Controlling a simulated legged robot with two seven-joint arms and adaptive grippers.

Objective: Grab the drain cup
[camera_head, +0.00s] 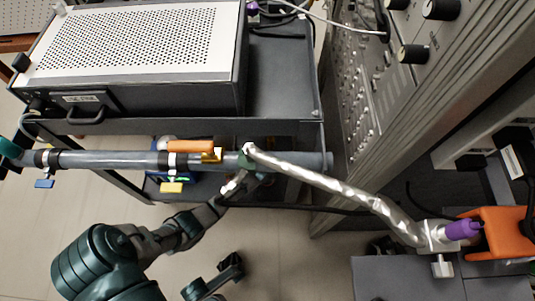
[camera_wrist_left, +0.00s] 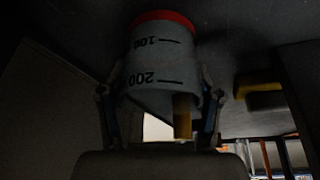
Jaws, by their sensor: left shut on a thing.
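The drain cup (camera_wrist_left: 160,65) fills the upper middle of the left wrist view. It is pale grey, with a red band at its top end and dark marks that read 100 and 200 upside down. My left gripper (camera_wrist_left: 158,108) has a finger on each side of the cup and is shut on it. In the head view my left arm comes in from the lower left, and its gripper (camera_head: 236,186) is just below the grey pipe. I cannot make out the cup there. My right gripper is not clearly in view.
A grey pipe (camera_head: 110,160) with orange and yellow handles crosses above my left gripper. A silver braided hose (camera_head: 330,188) runs from it to a fitting at the right. A black cart (camera_head: 280,75) carries a perforated box (camera_head: 130,40). Pale floor (camera_head: 40,230) is open at the left.

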